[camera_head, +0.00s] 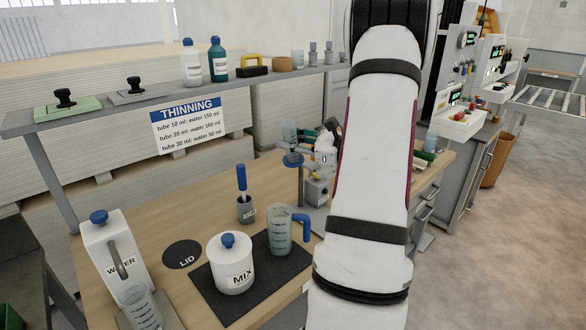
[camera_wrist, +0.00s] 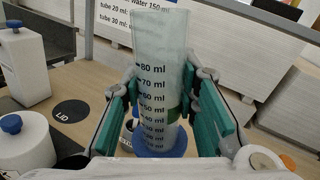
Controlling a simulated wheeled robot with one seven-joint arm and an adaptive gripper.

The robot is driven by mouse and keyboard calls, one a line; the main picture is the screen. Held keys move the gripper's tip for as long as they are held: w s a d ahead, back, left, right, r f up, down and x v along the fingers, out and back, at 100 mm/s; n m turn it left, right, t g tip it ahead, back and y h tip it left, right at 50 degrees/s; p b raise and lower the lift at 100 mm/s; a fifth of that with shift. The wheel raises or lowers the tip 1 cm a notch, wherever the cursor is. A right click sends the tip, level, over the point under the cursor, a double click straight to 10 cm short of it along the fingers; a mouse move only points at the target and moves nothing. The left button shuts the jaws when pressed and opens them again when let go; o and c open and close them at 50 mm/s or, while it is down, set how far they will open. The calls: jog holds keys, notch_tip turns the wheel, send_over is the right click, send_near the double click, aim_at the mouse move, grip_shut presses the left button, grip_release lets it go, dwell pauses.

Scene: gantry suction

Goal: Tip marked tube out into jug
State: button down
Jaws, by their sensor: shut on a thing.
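My gripper (camera_head: 308,140) is shut on a clear graduated tube (camera_head: 290,133) with a blue foot, held upright above the bench. In the wrist view the tube (camera_wrist: 152,70) stands between the green finger pads (camera_wrist: 160,105), with ml marks up its wall and a green band low on its right side. How much it contains is hard to tell. The clear jug (camera_head: 279,232) with a blue handle stands upright on a black mat, nearer than the gripper. The jug does not show in the wrist view.
A white MIX pot (camera_head: 231,268) with a blue knob shares the mat (camera_head: 265,295) with the jug. A black LID disc (camera_head: 182,254), a WATER dispenser (camera_head: 112,250) with a graduated vessel (camera_head: 140,303), and a pot with a blue-handled tool (camera_head: 246,210) stand nearby. A shelf (camera_head: 130,110) runs behind.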

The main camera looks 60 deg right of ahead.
jog(key=shift+r, duration=0.1)
jog(key=m+p, duration=0.1)
jog(key=r+m+p, duration=0.1)
jog(key=shift+s+p, duration=0.1)
jog(key=shift+p, duration=0.25)
jog(key=shift+m, duration=0.4)
jog(key=shift+f, duration=0.1)
